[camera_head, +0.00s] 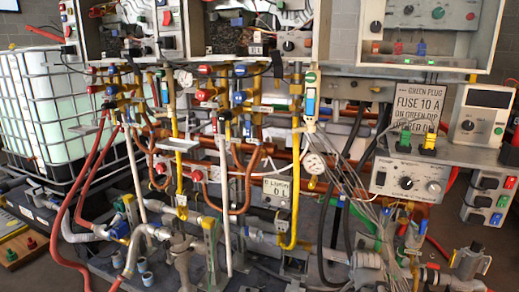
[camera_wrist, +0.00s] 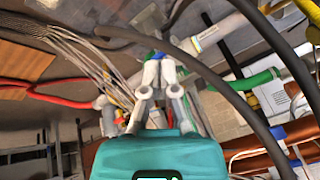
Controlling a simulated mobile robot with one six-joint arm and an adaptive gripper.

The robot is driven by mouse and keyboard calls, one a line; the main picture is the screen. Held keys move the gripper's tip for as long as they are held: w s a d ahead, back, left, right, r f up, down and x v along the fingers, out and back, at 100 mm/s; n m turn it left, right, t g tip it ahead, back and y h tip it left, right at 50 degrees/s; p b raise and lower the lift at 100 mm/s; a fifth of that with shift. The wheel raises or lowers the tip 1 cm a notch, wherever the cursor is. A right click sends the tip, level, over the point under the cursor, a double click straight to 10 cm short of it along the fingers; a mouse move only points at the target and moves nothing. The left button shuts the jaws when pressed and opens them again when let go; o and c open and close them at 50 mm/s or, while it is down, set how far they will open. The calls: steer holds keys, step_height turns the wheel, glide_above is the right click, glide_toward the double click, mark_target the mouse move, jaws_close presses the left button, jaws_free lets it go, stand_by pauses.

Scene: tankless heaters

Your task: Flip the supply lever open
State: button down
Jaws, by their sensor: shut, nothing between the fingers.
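In the head view, several small coloured handles sit on the brass pipework below the open heater boxes. Among them are a red handle (camera_head: 205,95), a blue handle (camera_head: 239,97) and another red handle (camera_head: 197,176). I cannot tell which of these, if any, is the supply lever. My gripper (camera_wrist: 160,68) shows in the wrist view, with a teal body and pale fingers close together, shut and empty. It points into a cluttered area of cables and pipes. I cannot make out a lever at its fingertips. I cannot pick out my gripper in the head view.
A dark cable (camera_wrist: 225,85) crosses close to my fingers, with a green hose (camera_wrist: 245,82) at right and a red hose (camera_wrist: 60,101) at left. In the head view, a caged white tank (camera_head: 45,110) stands left and a grey control box (camera_head: 410,180) right.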

steer(key=s+a+f+n+g+y, duration=0.1)
steer(key=s+a+n+g, duration=0.2)
steer(key=s+a+n, duration=0.3)
steer(key=s+a+f+n+g+y, duration=0.15)
steer(key=s+a+n, duration=0.3)
steer(key=a, duration=0.45)
step_height(320, 180, up, 37)
steer(key=w+p, duration=0.1)
steer(key=p, duration=3.5)
steer(key=shift+d+g+h, duration=0.35)
steer(key=shift+g, duration=0.1)
steer(key=shift+d+f+n, duration=0.15)
steer(key=shift+n, duration=0.1)
